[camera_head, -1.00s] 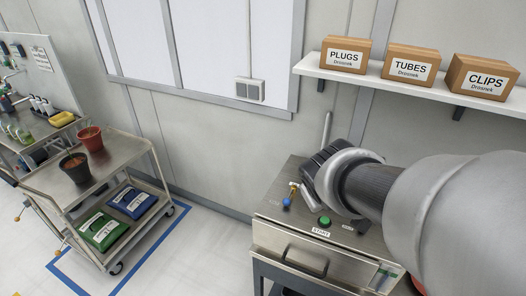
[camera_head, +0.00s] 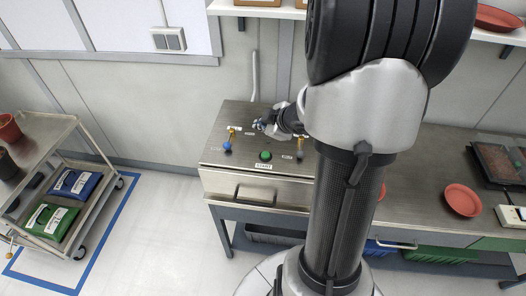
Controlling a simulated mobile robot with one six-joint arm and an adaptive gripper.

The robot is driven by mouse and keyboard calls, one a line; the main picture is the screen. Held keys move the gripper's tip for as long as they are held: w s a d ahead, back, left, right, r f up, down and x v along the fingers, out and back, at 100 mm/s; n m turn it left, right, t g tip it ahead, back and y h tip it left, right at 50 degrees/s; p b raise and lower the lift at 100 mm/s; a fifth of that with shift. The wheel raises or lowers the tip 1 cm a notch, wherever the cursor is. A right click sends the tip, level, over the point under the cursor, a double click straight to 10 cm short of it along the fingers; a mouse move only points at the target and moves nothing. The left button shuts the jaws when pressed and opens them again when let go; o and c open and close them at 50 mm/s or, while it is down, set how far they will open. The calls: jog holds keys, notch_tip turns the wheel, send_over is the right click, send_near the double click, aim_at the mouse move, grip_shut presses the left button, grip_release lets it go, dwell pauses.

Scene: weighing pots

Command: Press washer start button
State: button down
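The green start button (camera_head: 265,156) sits on the steel top of the washer (camera_head: 225,172), near its front edge, above a START label (camera_head: 263,166). My gripper (camera_head: 262,125) is small in view, behind and slightly left of the button, over the washer top. It appears apart from the button. Its fingers are too small to tell whether they are open or shut. My arm covers the right part of the washer.
A blue-handled valve (camera_head: 228,146) stands left of the button, and another knob (camera_head: 300,154) stands to its right. A steel cart (camera_head: 50,140) with pots and bags is at left. A red saucer (camera_head: 462,199) lies on the right counter. Floor between cart and washer is clear.

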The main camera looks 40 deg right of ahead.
jog(key=b, duration=0.9)
send_over(264, 156)
notch_tip(264, 156, down, 8)
jog(key=shift+w, duration=0.1)
jog(key=shift+f, duration=0.4)
dwell(0.6)
jog(key=shift+f+b, duration=0.3)
jog(key=shift+f, duration=0.1)
jog(key=shift+f+b, duration=0.35)
jog(key=shift+f, duration=0.15)
dwell(0.5)
dwell(0.3)
jog(key=shift+r+p, duration=0.9)
jog(key=shift+p, duration=0.15)
